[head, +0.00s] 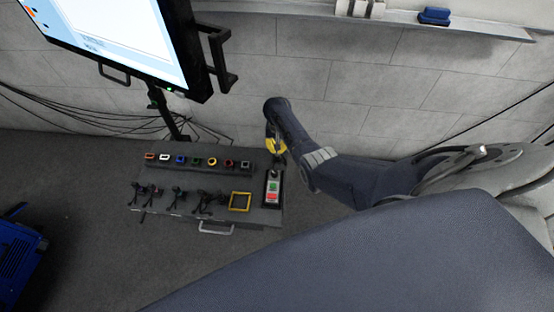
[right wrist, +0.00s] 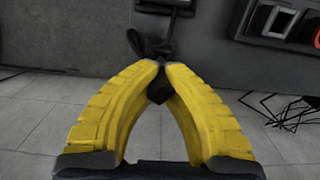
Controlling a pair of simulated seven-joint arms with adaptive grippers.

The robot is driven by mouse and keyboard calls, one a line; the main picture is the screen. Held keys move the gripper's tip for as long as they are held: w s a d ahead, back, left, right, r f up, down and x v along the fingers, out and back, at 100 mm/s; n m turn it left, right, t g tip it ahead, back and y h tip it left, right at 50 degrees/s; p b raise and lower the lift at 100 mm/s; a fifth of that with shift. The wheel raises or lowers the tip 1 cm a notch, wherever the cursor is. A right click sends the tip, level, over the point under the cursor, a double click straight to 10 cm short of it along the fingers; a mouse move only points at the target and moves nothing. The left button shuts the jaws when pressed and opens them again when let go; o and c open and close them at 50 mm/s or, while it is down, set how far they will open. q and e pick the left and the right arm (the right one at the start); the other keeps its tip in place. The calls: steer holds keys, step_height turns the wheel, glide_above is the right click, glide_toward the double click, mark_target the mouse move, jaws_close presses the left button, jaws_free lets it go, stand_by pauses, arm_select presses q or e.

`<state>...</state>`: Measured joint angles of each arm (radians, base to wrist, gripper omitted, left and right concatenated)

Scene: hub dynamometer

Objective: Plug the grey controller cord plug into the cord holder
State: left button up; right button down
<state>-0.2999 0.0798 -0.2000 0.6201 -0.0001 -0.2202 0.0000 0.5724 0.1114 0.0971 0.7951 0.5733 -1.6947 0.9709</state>
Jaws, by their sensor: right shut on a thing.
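My right gripper (head: 276,147), with yellow fingers, is above the top right end of the dark panel. In the right wrist view its fingertips (right wrist: 160,82) are shut on a small dark plug (right wrist: 158,91). A dark, bunched cord (right wrist: 150,45) runs from near the plug towards the panel. The controller (head: 272,189), with green and red buttons, lies at the panel's right side, just below the gripper. I cannot tell which fitting is the cord holder; a row of coloured square and round sockets (head: 196,161) runs along the panel. My left gripper is not in view.
Several black cable plugs (head: 175,197) and a yellow square frame (head: 240,202) are on the panel's lower part. A metal handle (head: 215,228) is on its front. A monitor (head: 120,40) on a stand is behind at left. A blue object (head: 18,255) stands at far left.

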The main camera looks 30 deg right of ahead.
stand_by(0.5)
steer(key=n, duration=0.4)
steer(key=shift+n, duration=1.7)
steer(key=shift+f, duration=0.25)
steer(key=shift+f, duration=0.3)
steer(key=shift+f, duration=0.95)
steer(key=c, duration=1.5)
jaws_free()
